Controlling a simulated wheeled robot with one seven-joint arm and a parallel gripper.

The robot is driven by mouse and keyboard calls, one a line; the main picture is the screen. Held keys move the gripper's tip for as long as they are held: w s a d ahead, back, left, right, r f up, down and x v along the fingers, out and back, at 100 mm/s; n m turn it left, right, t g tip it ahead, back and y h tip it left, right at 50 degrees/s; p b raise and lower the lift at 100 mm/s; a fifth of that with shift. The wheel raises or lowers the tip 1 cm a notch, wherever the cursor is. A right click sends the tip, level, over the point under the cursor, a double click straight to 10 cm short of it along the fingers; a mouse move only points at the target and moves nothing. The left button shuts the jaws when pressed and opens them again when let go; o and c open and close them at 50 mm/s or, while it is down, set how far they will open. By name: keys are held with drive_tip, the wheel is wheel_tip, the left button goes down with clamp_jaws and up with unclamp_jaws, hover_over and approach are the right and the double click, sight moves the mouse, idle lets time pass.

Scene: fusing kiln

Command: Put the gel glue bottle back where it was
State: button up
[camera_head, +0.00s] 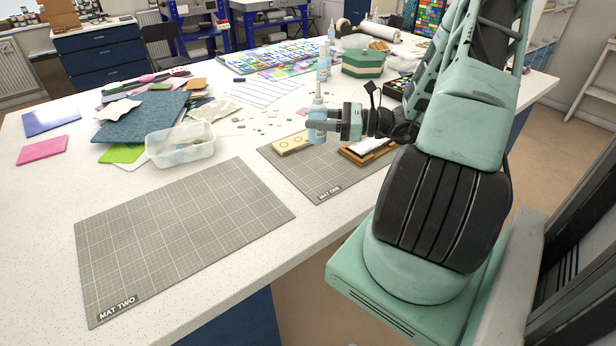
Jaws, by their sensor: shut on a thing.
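My gripper (322,126) is shut on a pale blue bottle with a narrow white nozzle (317,112). The bottle is upright at the far edge of mat one (305,172), beside a cream block with round marks (292,143). I cannot tell whether its base touches anything. Two similar bottles stand farther back on the table, a nearer one (322,68) and a farther one (331,36). The label of the held bottle is too small to read.
Mat two (180,230) is bare. A clear plastic tub (180,146) and a pile of glass sheets (142,116) lie to the left. A wooden tray (366,152) lies on mat one below my arm. A green box (363,64) stands behind.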

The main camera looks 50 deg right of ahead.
wheel_tip(320, 180, down, 10)
drive_tip(key=shift+r+p, duration=0.15)
drive_tip(key=shift+p, duration=0.6)
drive_tip(key=o, duration=0.6)
drive_tip(key=shift+o, duration=0.2)
drive_tip(key=shift+s, duration=0.1)
drive_tip(key=b+v, duration=0.3)
drive_tip(key=v, duration=0.9)
